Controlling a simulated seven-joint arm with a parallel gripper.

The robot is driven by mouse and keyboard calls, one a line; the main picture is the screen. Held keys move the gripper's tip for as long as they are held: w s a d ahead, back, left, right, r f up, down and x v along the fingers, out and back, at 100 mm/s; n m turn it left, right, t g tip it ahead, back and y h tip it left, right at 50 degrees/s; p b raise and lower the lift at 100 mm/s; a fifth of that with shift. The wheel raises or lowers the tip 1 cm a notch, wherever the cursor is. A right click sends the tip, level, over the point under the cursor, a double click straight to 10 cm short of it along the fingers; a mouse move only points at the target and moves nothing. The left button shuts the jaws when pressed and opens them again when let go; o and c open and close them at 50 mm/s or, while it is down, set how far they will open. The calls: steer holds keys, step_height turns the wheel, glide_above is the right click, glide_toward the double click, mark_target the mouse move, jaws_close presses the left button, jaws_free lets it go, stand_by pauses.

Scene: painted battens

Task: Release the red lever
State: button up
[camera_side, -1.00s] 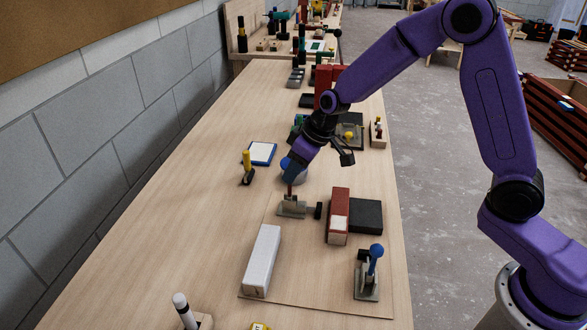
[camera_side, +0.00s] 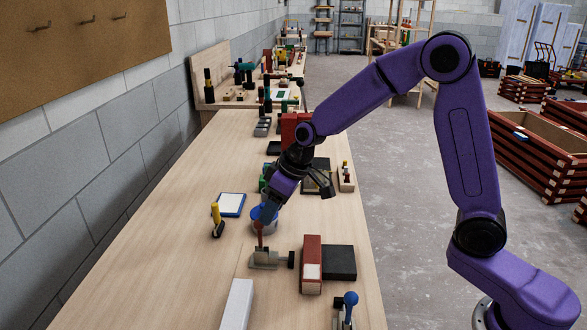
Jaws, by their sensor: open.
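The red lever (camera_side: 260,236) stands nearly upright on a small toggle clamp with a grey base (camera_side: 264,259) and a dark tip to its right. It is on the wooden bench, near the middle of the side view. My gripper (camera_side: 268,213) points down just above and behind the top of the lever. Its jaws are open, though the fingertips are small and dark here. I cannot tell whether they touch the lever or surround its top. A blue and grey round thing is partly hidden behind the fingertips.
A yellow-handled clamp (camera_side: 216,219) and a blue-edged pad (camera_side: 231,204) lie to the left. A red block (camera_side: 311,262) and a black block (camera_side: 339,262) stand to the right. A white block (camera_side: 237,304) and a blue-knobbed lever (camera_side: 350,300) are nearer the camera. The bench's left side is clear.

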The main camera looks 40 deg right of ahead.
steer(key=v, duration=1.2)
steer(key=shift+s+d+r, duration=0.15)
steer(key=shift+d+r, duration=0.1)
steer(key=s+d+f+n+g, duration=0.1)
steer(key=s+f+n, duration=0.1)
steer(key=s, duration=0.8)
steer(key=s+d+f+n+g+h, duration=0.1)
steer(key=s+d+f+n, duration=0.1)
steer(key=s, duration=0.8)
steer(key=s+d+f+n+g+h, duration=0.1)
steer(key=s+f, duration=0.3)
steer(key=s, duration=0.5)
steer(key=shift+s+d+f+n, duration=0.35)
steer(key=shift+d+n, duration=0.2)
steer(key=shift+n, duration=0.35)
